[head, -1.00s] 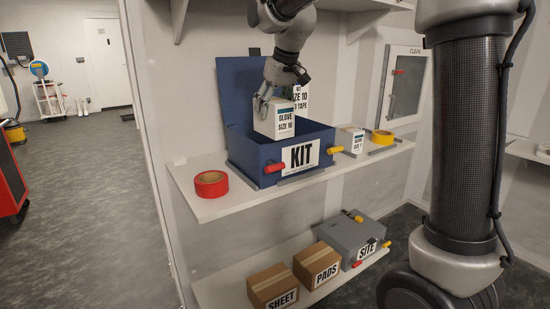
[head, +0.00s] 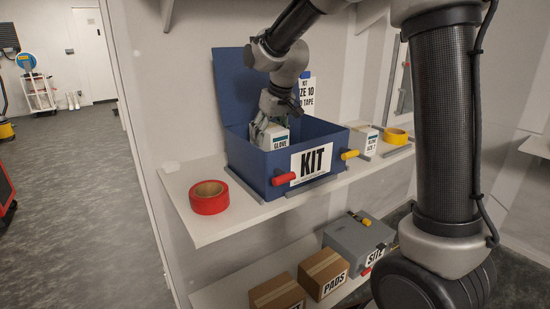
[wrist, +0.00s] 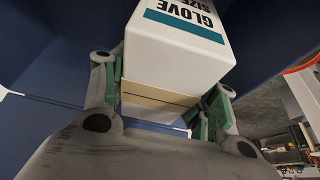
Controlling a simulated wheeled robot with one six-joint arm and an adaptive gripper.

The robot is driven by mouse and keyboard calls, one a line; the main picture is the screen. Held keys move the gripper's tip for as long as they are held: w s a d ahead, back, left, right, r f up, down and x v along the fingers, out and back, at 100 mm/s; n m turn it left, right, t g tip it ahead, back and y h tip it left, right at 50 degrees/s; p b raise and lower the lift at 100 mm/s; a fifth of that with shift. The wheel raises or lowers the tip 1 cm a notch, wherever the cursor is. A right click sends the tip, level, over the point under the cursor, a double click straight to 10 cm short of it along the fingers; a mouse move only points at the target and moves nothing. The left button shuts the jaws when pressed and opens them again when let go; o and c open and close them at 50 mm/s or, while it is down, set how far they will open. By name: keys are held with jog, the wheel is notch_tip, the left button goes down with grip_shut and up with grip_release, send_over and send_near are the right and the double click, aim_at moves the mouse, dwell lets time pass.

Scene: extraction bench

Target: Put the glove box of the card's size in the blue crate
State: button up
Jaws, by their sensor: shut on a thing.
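The blue crate (head: 262,172), marked KIT, stands on the upper shelf with its lid up at the back. My gripper (head: 268,128) is shut on a white glove box (head: 277,142) inside the crate's opening. The box's lower part is hidden by the crate's front wall; GLOVE shows but its size number does not. In the wrist view the glove box (wrist: 180,55) sits between green-padded fingers. The card (head: 307,95) behind the crate reads KIT, SIZE 10 and TAPE, its left edge hidden. Another glove box (head: 371,142) stands right of the crate, its size too small to read surely.
A red tape roll (head: 209,197) lies left of the crate, a yellow one (head: 396,136) at right. A red handle (head: 284,179) and a yellow handle (head: 350,155) stick out in front. Below are a grey SITE case (head: 350,247) and cardboard boxes (head: 323,272).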

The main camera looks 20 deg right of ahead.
aim_at(275, 130)
jog(key=shift+f, duration=3.05)
jog(key=o, duration=1.2)
jog(key=shift+f, duration=0.15)
jog(key=shift+o, duration=0.2)
jog(key=v, duration=1.2)
jog(key=shift+s, duration=0.1)
jog(key=s+d+m, duration=0.1)
jog(key=s+d, duration=0.3)
jog(key=s, duration=0.5)
jog(key=s+d+f+m+h, duration=0.1)
jog(key=s+d, duration=0.4)
jog(key=s, duration=0.5)
jog(key=s+d+f+m, duration=0.1)
jog(key=s+d, duration=0.4)
jog(key=s, duration=0.5)
jog(key=shift+s+m, duration=0.15)
jog(key=shift+m, duration=0.25)
